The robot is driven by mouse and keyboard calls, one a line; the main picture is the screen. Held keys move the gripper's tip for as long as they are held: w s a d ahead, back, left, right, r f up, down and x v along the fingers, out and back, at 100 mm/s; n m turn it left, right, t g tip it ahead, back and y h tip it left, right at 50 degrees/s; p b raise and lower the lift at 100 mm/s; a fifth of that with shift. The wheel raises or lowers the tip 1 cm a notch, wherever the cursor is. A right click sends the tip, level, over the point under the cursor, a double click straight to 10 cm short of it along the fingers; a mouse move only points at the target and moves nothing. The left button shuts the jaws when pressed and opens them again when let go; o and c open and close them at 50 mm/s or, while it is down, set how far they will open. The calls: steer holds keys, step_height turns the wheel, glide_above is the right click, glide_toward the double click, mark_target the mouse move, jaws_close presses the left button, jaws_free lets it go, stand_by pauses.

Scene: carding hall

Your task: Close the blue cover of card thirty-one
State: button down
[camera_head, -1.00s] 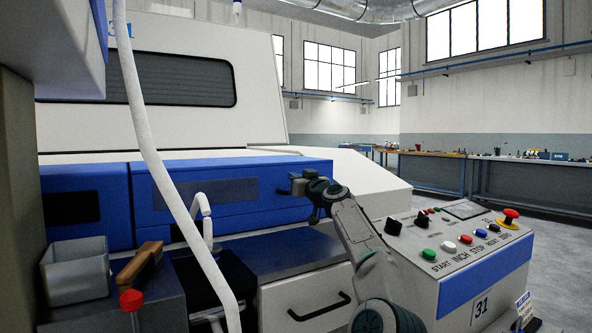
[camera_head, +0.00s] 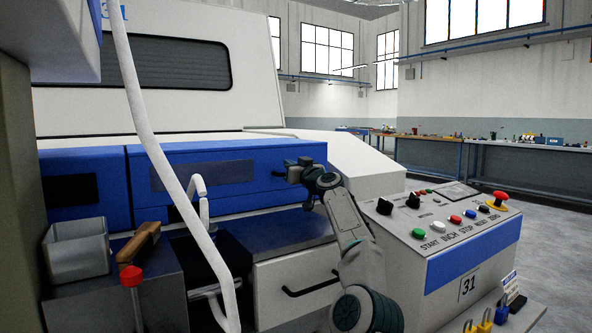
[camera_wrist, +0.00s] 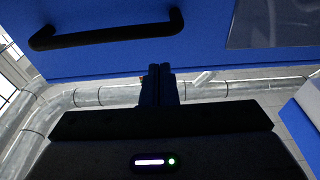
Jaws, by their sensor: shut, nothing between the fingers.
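The blue cover (camera_head: 250,185) is a long blue panel across the front of the white machine marked 31. It has a dark rectangular plate on its left part. My gripper (camera_head: 286,170) is at the cover's right end, in front of its face. In the wrist view, a blue panel (camera_wrist: 210,40) fills the top, with a black bar handle (camera_wrist: 105,32) on it. My gripper's fingers (camera_wrist: 159,72) are together and empty, reaching the panel's edge, apart from the handle. Whether they touch the panel cannot be told.
The control console (camera_head: 445,225) with coloured buttons and a red emergency knob stands right of my arm. A white drawer with a black handle (camera_head: 312,286) is below. A metal bin (camera_head: 78,250) and a wooden-handled tool (camera_head: 138,243) sit left. A white hose (camera_head: 150,140) hangs in front.

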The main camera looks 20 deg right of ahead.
steer(key=b+v, duration=0.7)
steer(key=v, duration=0.6)
steer(key=shift+s+b, duration=0.3)
steer(key=shift+s, duration=0.05)
steer(key=shift+f, duration=0.1)
